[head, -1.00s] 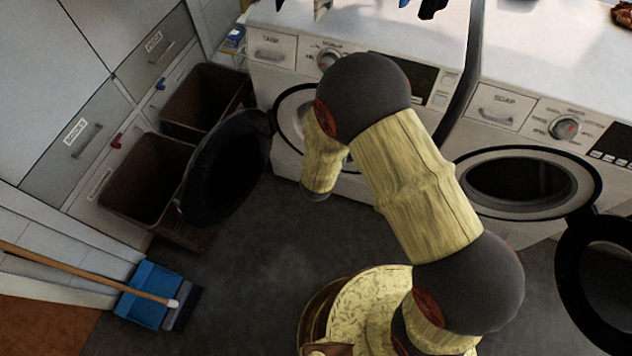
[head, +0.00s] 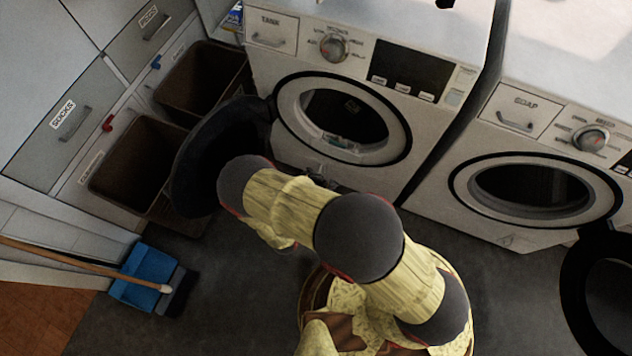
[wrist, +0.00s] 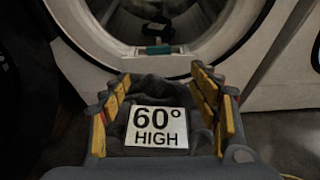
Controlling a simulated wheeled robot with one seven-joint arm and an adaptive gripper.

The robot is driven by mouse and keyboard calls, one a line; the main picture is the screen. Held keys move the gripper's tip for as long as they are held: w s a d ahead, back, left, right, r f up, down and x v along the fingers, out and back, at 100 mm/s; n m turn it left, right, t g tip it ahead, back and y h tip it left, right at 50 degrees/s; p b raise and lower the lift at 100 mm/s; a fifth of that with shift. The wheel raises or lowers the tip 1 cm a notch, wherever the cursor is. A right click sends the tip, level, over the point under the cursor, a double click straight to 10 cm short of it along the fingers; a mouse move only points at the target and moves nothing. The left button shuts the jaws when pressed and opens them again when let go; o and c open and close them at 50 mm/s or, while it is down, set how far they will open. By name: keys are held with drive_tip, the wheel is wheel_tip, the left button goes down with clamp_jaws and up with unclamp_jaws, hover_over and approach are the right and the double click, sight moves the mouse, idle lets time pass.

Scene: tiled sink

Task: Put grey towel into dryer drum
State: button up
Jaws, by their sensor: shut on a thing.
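The dryer is the left machine, marked TANK, and its round door stands open to the left. Its dryer drum (head: 345,118) shows as a dark opening with a pale rim, and its lower edge also shows ahead in the wrist view (wrist: 140,15). My gripper (wrist: 160,86) has yellow-padded fingers on both sides of a bunched dark grey towel (wrist: 150,88) and is shut on it. A white label reading "60° HIGH" (wrist: 156,127) faces the wrist camera. The towel is in front of and below the opening, outside the drum. In the head view my arm hides most of the gripper.
The open dark dryer door (head: 205,150) stands left of the opening, close to my arm. A second machine (head: 530,190), marked SOAP, is at right with its door open. Two brown bins (head: 140,165) stand at left. A blue dustpan (head: 145,275) lies on the floor.

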drive_tip(key=w+d+b, duration=0.2)
drive_tip(key=w+d, duration=0.2)
drive_tip(key=w, duration=0.8)
drive_tip(key=w+d+b, duration=0.2)
drive_tip(key=w+d, duration=0.2)
drive_tip(key=w, duration=0.8)
drive_tip(key=w+d+b, duration=0.2)
drive_tip(key=w+d, duration=0.3)
drive_tip(key=w, duration=0.7)
drive_tip(key=shift+w, duration=0.2)
drive_tip(key=shift+d, duration=0.1)
drive_tip(key=shift+f, duration=2.95)
drive_tip(key=o, duration=2.1)
drive_tip(key=shift+c, duration=0.2)
drive_tip(key=shift+s, duration=0.1)
drive_tip(key=shift+f, duration=0.1)
drive_tip(key=v, duration=1.2)
